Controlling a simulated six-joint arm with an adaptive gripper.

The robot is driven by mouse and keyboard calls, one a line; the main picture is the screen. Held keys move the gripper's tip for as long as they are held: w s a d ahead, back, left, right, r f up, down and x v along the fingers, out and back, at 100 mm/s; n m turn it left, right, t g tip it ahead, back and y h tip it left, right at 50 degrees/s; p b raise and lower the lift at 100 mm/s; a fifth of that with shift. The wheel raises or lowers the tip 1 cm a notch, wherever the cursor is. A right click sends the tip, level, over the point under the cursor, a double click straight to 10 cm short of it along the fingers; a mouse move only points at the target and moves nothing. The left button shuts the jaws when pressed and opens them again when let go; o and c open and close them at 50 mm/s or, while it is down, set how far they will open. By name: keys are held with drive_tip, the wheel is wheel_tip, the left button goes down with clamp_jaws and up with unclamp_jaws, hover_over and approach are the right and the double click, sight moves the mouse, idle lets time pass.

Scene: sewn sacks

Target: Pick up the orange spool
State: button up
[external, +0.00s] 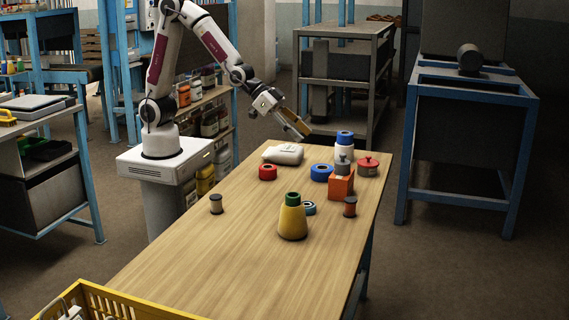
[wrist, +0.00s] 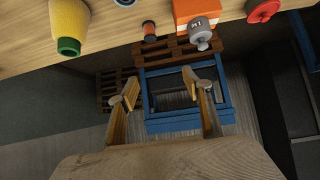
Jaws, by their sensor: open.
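A small spool with dark ends and orange-brown thread (external: 350,206) stands upright near the right edge of the wooden table, in front of the orange box. It also shows in the wrist view (wrist: 149,31) at the top, near the table's edge. My gripper (external: 303,131) is raised over the far part of the table, well away from the spool. In the wrist view my gripper (wrist: 162,80) has its two fingers spread with nothing between them. A second small spool (external: 216,204) with paler thread stands at the left of the table.
An orange box (external: 340,188) with a grey weight (external: 343,165) on it stands close behind the spool. The table's front (external: 210,270) is mostly clear.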

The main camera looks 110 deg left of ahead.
drive_tip(key=w+d+f+t, duration=0.1)
drive_tip(key=w+f, duration=0.7)
drive_tip(key=t, duration=0.2)
approach(351, 205)
drive_tip(key=a+f, duration=0.1)
drive_tip(key=w+a+f, duration=0.1)
drive_tip(key=shift+w+a+f, duration=0.15)
drive_tip(key=shift+a+f, duration=0.1)
drive_tip(key=shift+a, duration=0.1)
drive_tip(key=shift+w, duration=0.15)
drive_tip(key=shift+x, duration=1.15)
drive_tip(key=shift+d, duration=0.1)
drive_tip(key=shift+d+x, duration=0.15)
drive_tip(key=shift+x, duration=0.55)
drive_tip(key=shift+d+x, duration=0.1)
drive_tip(key=shift+x, duration=1.8)
drive_tip(key=shift+w+r, duration=0.1)
drive_tip(key=shift+r, duration=0.1)
drive_tip(key=shift+c, duration=0.4)
